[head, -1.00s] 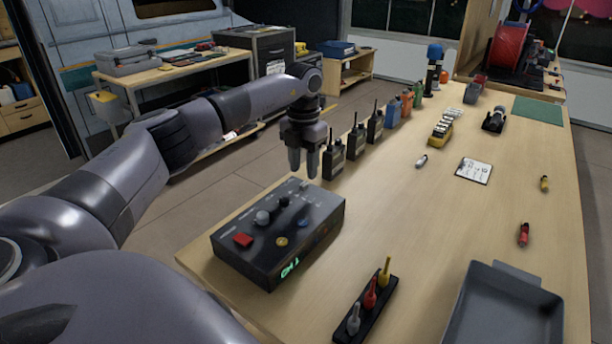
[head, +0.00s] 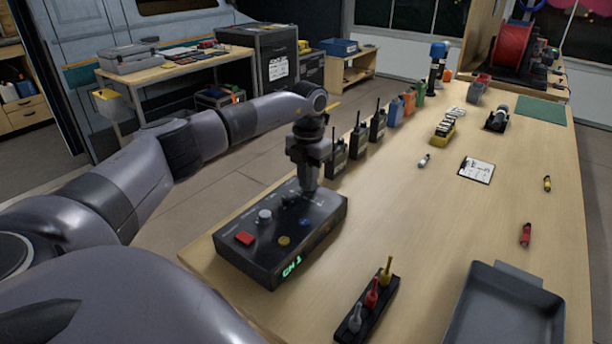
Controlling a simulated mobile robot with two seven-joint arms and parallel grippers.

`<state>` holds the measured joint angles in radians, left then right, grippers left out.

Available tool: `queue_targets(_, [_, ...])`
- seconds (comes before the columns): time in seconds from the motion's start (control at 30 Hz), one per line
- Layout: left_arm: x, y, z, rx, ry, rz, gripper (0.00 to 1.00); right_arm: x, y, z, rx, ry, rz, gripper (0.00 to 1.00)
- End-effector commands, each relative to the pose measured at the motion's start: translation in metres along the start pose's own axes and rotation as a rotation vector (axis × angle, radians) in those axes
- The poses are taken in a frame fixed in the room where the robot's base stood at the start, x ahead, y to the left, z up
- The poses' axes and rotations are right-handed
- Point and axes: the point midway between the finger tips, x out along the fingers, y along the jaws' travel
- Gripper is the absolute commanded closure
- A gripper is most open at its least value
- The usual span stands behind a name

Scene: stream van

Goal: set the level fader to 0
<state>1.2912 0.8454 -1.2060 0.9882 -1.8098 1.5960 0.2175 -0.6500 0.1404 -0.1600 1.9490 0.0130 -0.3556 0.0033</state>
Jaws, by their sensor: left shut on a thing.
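The black control box (head: 265,270) sits at the near left of the wooden table. Its top carries a red button (head: 244,238), a light grey knob (head: 264,215), a yellow button (head: 284,240) and a small blue part (head: 304,222). A green display on its front appears to read "CH 1". My left gripper (head: 308,186) points down at the back right of the box's top, with its fingers shut on a small part there. The fingers hide that part, so I cannot tell for sure that it is the level fader, nor its setting. My right gripper is not in view.
A rack (head: 369,305) with grey, red and yellow tools stands right of the box. A grey tray (head: 505,308) is at the near right. Several black radios (head: 357,139) line the left table edge behind my gripper. The table's middle is mostly clear.

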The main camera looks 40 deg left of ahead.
Motion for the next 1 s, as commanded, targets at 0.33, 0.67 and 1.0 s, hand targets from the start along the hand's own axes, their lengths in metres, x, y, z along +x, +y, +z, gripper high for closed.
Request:
queue_targets(0.33, [-0.002,-0.058,0.0,0.003,0.0,-0.003,1.0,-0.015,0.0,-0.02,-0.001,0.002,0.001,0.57])
queue_targets(0.67, [-0.001,-0.061,0.0,0.004,-0.001,-0.008,0.76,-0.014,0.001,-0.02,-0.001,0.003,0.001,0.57])
queue_targets(1.0, [-0.001,-0.059,0.0,0.002,-0.001,-0.003,0.6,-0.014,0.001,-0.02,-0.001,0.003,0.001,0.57])
